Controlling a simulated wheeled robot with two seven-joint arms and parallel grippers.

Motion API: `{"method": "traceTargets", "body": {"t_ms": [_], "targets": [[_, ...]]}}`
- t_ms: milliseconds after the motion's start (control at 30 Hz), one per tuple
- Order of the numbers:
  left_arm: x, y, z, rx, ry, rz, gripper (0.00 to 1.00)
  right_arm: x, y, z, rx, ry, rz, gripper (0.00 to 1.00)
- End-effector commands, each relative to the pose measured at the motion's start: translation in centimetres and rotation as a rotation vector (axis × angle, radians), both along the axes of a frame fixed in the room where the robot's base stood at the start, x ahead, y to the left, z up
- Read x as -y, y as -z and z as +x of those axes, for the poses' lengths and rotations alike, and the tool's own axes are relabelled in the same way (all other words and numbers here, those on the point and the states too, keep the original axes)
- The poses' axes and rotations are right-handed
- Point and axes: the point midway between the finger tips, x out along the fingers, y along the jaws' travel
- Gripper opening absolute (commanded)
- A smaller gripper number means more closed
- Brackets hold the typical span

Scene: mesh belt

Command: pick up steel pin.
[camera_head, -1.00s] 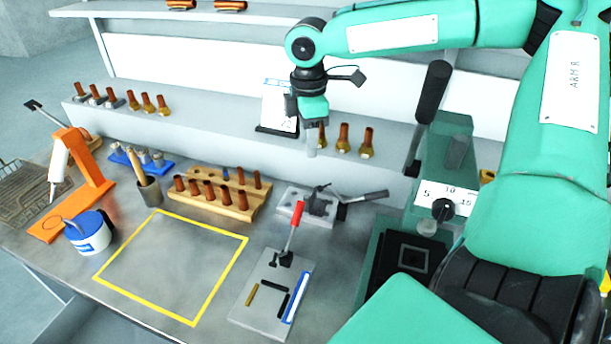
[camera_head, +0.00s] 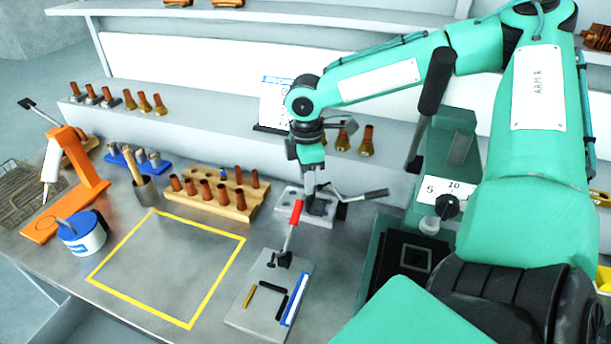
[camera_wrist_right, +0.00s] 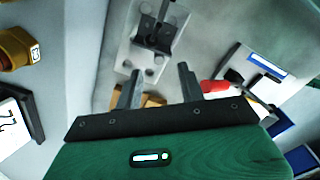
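Several grey metal pin-like pieces (camera_head: 155,160) stand in a blue rack (camera_head: 181,167) at the left back of the bench. I cannot tell for sure which piece is the steel pin. My right gripper (camera_head: 314,193) is well to the right of that rack, over a light grey fixture plate (camera_head: 288,196) with holes. In the right wrist view, the gripper (camera_wrist_right: 160,80) has its two fingers apart with nothing between them. The fixture plate (camera_wrist_right: 130,55) with its dark clamp lies beyond the fingers. My left gripper is not in view.
A red-handled clamp (camera_head: 295,213) on a grey plate stands just in front of my right gripper. A wooden block (camera_head: 238,212) with copper-coloured pieces is to its left. A green press (camera_head: 457,150) stands to the right. The yellow-outlined area (camera_head: 190,225) is bare.

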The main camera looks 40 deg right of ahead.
Motion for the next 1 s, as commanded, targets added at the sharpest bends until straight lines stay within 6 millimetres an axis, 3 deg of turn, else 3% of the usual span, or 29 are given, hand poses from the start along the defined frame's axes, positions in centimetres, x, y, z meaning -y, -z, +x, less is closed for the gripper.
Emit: {"method": "traceTargets", "body": {"t_ms": [300,633,667,867,1000], "targets": [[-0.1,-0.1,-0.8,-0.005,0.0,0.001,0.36,-0.1,3.7,0.2,-0.003,-0.001,-0.001,0.4],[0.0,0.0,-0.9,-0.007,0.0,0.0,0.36,-0.1,4.3,0.2,0.001,-0.001,0.0,0.4],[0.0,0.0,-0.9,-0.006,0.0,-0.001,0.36,-0.1,4.3,0.2,0.0,-0.001,0.0,0.38],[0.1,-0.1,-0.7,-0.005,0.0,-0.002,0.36,-0.1,4.3,0.2,0.0,-0.001,0.0,0.0],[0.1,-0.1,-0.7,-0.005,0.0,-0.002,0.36,-0.1,4.3,0.2,0.0,-0.001,0.0,0.0]]}}
